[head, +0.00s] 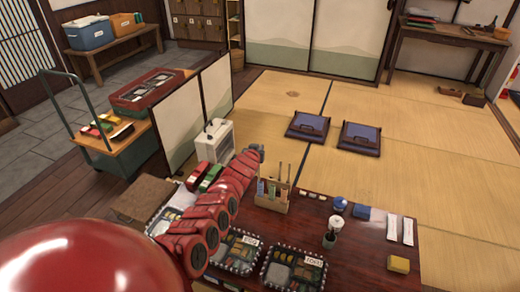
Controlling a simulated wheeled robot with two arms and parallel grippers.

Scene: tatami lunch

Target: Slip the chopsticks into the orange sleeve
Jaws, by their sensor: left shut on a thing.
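My left arm, red and jointed, reaches from the lower left over the low table. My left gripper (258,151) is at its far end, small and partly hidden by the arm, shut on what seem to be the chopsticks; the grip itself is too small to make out. A wooden holder (270,206) stands on the table just below and right of the gripper. Thin sticks (288,172) rise above the holder. My right gripper is out of view.
The dark red table (312,229) holds lunch boxes (294,268) at the front, a white-topped bottle (334,230), a blue ball (340,203), white strips (408,231) and a yellow block (399,264). A white box (215,142) stands behind the arm. Tatami with two cushions (308,126) lies beyond.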

